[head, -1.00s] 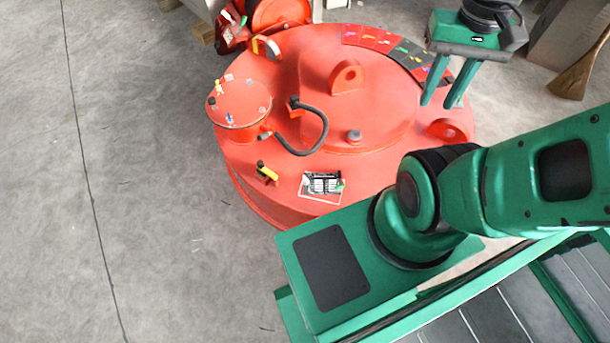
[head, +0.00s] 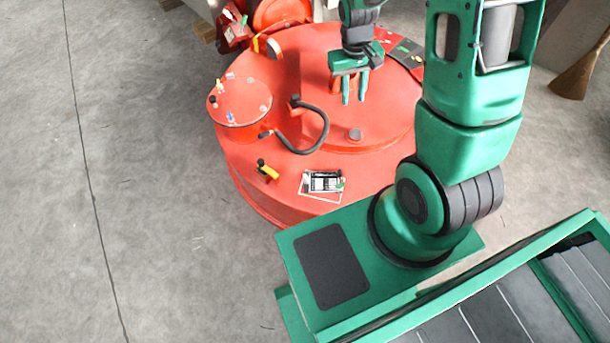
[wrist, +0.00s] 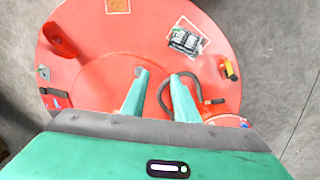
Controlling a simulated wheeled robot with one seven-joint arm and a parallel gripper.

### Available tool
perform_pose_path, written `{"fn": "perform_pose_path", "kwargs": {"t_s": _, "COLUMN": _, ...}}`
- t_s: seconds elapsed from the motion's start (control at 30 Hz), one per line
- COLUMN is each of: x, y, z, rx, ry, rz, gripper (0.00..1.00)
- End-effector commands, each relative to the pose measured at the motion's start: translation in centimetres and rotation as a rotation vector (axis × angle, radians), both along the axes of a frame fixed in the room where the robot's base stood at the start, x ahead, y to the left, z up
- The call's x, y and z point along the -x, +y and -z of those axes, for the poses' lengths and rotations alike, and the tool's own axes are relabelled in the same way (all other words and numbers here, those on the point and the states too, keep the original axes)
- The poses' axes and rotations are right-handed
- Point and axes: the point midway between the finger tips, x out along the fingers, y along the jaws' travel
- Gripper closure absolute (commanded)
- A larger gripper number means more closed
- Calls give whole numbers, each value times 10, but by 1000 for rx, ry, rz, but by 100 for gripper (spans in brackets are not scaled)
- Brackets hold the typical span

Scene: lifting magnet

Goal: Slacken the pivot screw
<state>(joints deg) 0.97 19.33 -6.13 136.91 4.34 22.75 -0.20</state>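The red round lifting magnet (head: 245,165) lies on the floor; it also fills much of the wrist view (wrist: 90,25). No part can be told for sure as the pivot screw. A small yellow-and-black handle (head: 268,172) sits on the magnet's near left rim and shows at the right in the wrist view (wrist: 230,70). A round box lid (head: 247,99) carries small coloured fittings, including a blue one (head: 231,118). A grey knob (head: 354,135) stands on the raised centre. My gripper (head: 354,102) is open and empty above the magnet, its fingers apart in the wrist view (wrist: 163,74).
A black cable (head: 325,130) arches over the magnet's top. A label plate (head: 322,184) lies near the front rim. A red lug (head: 335,82) stands partly behind my gripper. Red machinery (head: 280,14) is at the back. The floor at the left is clear.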

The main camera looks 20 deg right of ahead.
Motion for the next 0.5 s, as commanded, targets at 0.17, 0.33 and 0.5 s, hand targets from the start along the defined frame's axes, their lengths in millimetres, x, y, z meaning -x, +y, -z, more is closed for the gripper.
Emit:
{"fn": "perform_pose_path", "kwargs": {"t_s": 0.17, "x": -21, "y": 30, "z": 66, "rx": -14, "ry": 10, "rz": -83, "gripper": 73}}
{"fn": "perform_pose_path", "kwargs": {"t_s": 0.33, "x": -30, "y": 60, "z": 131, "rx": -35, "ry": 12, "rz": -154, "gripper": 73}}
{"fn": "perform_pose_path", "kwargs": {"t_s": 0.5, "x": -28, "y": 92, "z": 196, "rx": -63, "ry": 13, "rz": -215, "gripper": 73}}
